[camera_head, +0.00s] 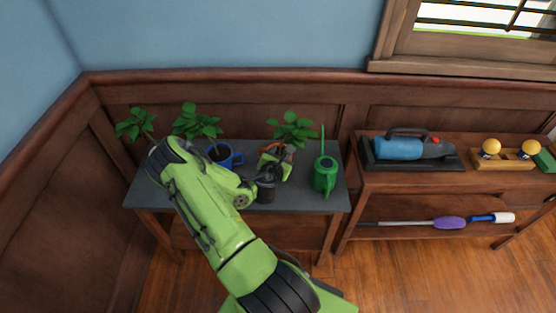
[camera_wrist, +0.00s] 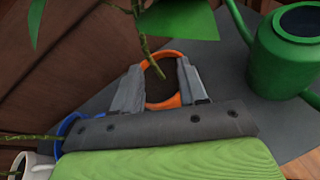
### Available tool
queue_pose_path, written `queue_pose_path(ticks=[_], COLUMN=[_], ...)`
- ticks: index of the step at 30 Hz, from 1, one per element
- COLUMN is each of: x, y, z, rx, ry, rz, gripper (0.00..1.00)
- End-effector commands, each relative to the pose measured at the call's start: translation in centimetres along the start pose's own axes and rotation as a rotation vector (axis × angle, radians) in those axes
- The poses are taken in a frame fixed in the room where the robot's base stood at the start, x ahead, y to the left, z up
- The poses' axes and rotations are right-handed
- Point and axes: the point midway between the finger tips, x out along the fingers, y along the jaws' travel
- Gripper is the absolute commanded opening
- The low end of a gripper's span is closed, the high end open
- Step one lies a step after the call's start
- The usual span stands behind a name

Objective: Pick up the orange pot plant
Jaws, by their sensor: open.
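The orange pot (camera_wrist: 171,102) holds dark soil and a green leafy plant. In the wrist view it sits between the two open fingers of my gripper (camera_wrist: 162,90), one finger on each side of its rim. I cannot tell whether the fingers touch it. In the head view the plant's leaves (camera_head: 292,129) rise above my gripper (camera_head: 277,165), which hides most of the pot. The pot is on the dark grey top of a low wooden table.
A green watering can (camera_head: 325,175) stands close on the right. A blue pot (camera_head: 236,159) with a plant is on the left, and a white pot (camera_wrist: 42,170) shows in the wrist view. A wooden shelf with a blue handheld vacuum (camera_head: 398,148) stands to the right.

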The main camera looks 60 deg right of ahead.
Motion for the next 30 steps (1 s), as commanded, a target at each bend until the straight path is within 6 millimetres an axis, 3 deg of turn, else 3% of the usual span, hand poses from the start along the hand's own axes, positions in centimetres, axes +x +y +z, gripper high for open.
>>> queue_pose_path(ticks=[6,14,22,30], x=[4.0,4.6,4.6,4.6], y=[0.0,0.0,0.0,0.0], z=[-0.4,-0.4,-0.4,-0.4], rx=[0.004,-0.001,-0.001,0.000], ry=[-0.002,0.001,0.001,0.001], rz=[0.000,0.000,0.000,0.000], gripper=[0.42,0.42,0.02,0.00])
